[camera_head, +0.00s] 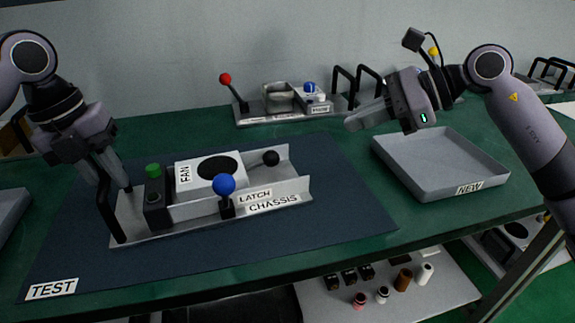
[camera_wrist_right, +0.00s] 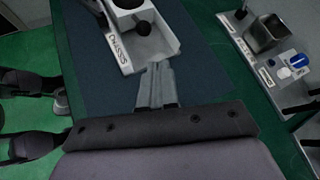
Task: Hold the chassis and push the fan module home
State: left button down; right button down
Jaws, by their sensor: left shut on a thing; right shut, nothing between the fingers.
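The grey chassis (camera_head: 185,224) lies on the dark mat, labelled CHASSIS and LATCH. The white fan module (camera_head: 188,178), labelled FAN with a black round opening, sits inside it. A blue-knobbed latch lever (camera_head: 224,186) stands at the chassis front, a black knob (camera_head: 271,158) is at its right end and a green button (camera_head: 153,170) at its left. My left gripper (camera_head: 112,187) is shut on the black handle (camera_head: 108,208) at the chassis's left end. My right gripper (camera_head: 352,122) is shut and empty, above and right of the chassis. The chassis (camera_wrist_right: 150,50) also shows in the right wrist view.
An empty grey tray (camera_head: 440,165) labelled NEW stands on the right. A fixture (camera_head: 285,103) with a red-knobbed lever is at the back. The dark mat (camera_head: 300,240) labelled TEST is clear in front of the chassis. A lower shelf (camera_head: 440,290) holds small parts.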

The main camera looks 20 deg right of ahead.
pick_arm(q)
jog(key=shift+f, duration=0.25)
pick_arm(e)
jog(key=v, duration=0.2)
jog(key=shift+s+d+r, duration=0.15)
jog(key=shift+d, duration=0.05)
pick_arm(q)
jog(key=c, duration=0.9)
grip_release()
jog(key=shift+r, duration=0.1)
jog(key=shift+r, duration=0.1)
